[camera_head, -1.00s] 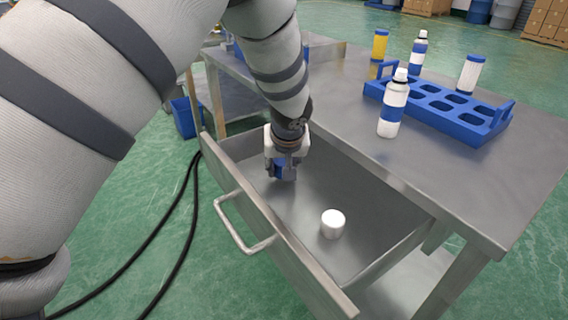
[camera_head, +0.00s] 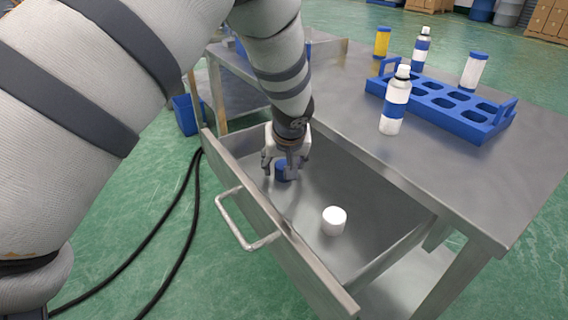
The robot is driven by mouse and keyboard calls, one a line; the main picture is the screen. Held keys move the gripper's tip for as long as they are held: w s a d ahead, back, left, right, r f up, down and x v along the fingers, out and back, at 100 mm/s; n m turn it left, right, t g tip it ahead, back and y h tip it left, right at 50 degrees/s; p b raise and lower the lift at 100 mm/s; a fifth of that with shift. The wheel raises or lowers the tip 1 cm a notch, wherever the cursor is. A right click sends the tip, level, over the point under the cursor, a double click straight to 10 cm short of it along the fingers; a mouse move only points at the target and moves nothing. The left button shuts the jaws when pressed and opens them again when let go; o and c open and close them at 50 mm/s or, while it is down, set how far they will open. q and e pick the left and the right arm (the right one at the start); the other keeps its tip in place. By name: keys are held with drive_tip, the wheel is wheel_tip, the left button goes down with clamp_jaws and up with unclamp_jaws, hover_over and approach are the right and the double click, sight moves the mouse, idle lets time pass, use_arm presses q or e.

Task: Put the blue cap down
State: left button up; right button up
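The blue cap (camera_head: 282,171) sits inside the open metal drawer (camera_head: 310,198), towards its left end, and looks to be on the drawer floor. My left gripper (camera_head: 281,172) is over it, pointing down, with its fingers spread on either side of the cap. The fingers hide part of the cap, and I cannot tell whether one touches it. My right gripper is not in view.
A white cap (camera_head: 334,221) stands in the drawer to the right. On the metal table (camera_head: 430,185) are a blue rack (camera_head: 445,108), a blue-and-white can (camera_head: 395,103) and other containers. The drawer handle (camera_head: 240,225) sticks out in front.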

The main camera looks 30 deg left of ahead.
use_arm(q)
drive_tip(key=p+v, duration=0.2)
drive_tip(key=v, duration=1)
drive_tip(key=shift+r, duration=0.25)
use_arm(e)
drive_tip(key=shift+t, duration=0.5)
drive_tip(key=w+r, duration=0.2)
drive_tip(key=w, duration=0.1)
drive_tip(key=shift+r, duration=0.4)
